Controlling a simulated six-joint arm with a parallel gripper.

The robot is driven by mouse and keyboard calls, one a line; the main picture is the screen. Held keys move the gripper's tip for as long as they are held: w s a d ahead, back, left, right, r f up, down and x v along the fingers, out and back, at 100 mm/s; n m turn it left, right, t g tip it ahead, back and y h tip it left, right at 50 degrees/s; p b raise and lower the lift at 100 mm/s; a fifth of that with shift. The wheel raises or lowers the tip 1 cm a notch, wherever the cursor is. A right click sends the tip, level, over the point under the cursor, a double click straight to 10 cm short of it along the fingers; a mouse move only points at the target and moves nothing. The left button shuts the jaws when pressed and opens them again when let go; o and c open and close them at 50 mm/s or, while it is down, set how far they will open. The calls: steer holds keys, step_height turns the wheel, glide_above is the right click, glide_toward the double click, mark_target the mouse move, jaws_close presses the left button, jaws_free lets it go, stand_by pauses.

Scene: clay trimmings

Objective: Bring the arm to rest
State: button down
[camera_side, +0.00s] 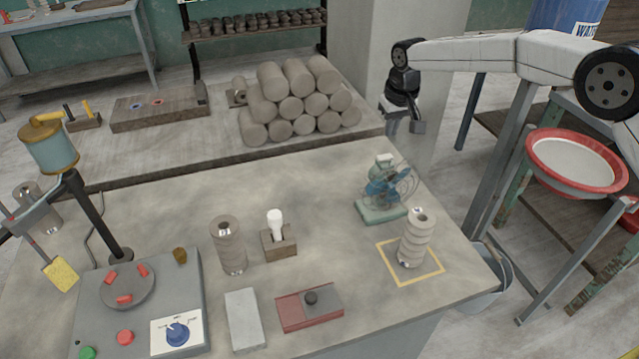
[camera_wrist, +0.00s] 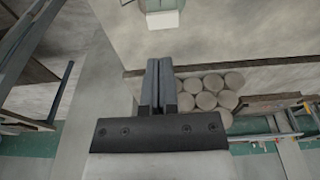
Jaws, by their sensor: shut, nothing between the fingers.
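My gripper (camera_side: 404,123) hangs in the air at the upper right of the side view, beyond the table's far right edge and beside a pale pillar. In the wrist view my gripper (camera_wrist: 158,66) shows its two dark fingers together, with nothing between them. A ribbed clay stack (camera_side: 413,239) stands inside a yellow square outline (camera_side: 434,279) on the table, well apart from the gripper. Another ribbed clay stack (camera_side: 228,245) stands near the middle of the table.
A green fan (camera_side: 385,192) stands on the table nearest the gripper. A pile of clay cylinders (camera_side: 292,100) lies behind, left of the gripper. A control panel (camera_side: 140,310) and grey block (camera_side: 244,320) are in front. A red-rimmed basin (camera_side: 541,145) stands at right.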

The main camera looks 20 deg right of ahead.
steer(key=shift+r, duration=0.55)
steer(key=shift+s+d+r, duration=0.15)
steer(key=shift+s+d, duration=0.2)
steer(key=shift+s, duration=0.05)
steer(key=s+d, duration=0.3)
steer(key=s, duration=0.8)
steer(key=s+d+f, duration=0.1)
steer(key=s+d, duration=0.3)
steer(key=s, duration=0.7)
steer(key=s+d+f, duration=0.1)
steer(key=s+d, duration=0.2)
steer(key=s, duration=0.8)
steer(key=shift+s+d+f+t, duration=0.15)
steer(key=shift+f+t, duration=0.1)
steer(key=shift+t, duration=0.15)
